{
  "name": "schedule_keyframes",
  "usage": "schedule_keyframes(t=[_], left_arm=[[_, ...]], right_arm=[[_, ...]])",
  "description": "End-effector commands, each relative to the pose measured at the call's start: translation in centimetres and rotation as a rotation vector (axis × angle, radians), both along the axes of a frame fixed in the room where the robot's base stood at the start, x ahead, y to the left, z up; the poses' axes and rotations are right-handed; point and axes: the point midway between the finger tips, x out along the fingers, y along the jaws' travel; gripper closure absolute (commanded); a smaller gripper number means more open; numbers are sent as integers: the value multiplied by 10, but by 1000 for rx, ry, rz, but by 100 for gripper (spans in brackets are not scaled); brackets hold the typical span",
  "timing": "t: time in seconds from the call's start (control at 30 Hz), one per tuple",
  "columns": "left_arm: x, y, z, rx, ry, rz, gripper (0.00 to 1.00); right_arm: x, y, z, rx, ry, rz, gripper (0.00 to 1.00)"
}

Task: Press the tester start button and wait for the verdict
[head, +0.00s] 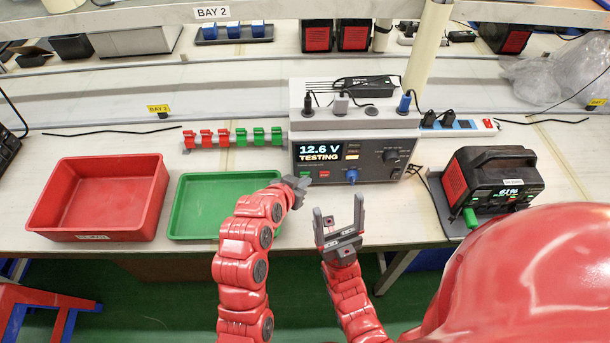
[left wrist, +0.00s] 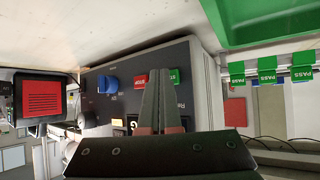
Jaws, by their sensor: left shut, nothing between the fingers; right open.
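The tester (head: 345,155) stands at the back of the bench. Its display (head: 319,152) reads "12.6 V TESTING". The green start button (head: 305,172) and red stop button (head: 324,174) sit below the display. In the left wrist view the start button (left wrist: 174,77) and stop button (left wrist: 140,80) show beside my fingertips. My left gripper (head: 297,183) is shut and empty, its tips close in front of the start button; I cannot tell whether they touch it. The left fingers also show in the left wrist view (left wrist: 160,80). My right gripper (head: 338,207) is open and empty, in front of the tester.
A red tray (head: 95,236) and a green tray (head: 190,233) lie to the left. Red tags (head: 206,138) and green PASS tags (head: 258,136) stand behind them. A black device with a lit display (head: 492,185) stands at right. A blue knob (head: 352,175) is on the tester.

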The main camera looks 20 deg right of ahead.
Motion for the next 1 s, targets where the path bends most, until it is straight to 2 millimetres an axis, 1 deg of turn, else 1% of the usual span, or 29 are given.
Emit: schedule_keyframes(t=[0.23,0.47,0.6,0.77,1.0], left_arm=[[-10,2,-2,2,2,-1,100],[-10,3,-1,1,2,-1,100],[-14,4,-1,1,2,-1,100],[-27,7,1,0,-1,-1,100],[-53,14,0,1,1,-1,100]], right_arm=[[0,0,1,0,0,0,20],[0,0,1,0,0,0,20],[0,0,2,0,0,0,20],[0,0,6,0,0,0,20],[0,0,14,0,0,0,20]])
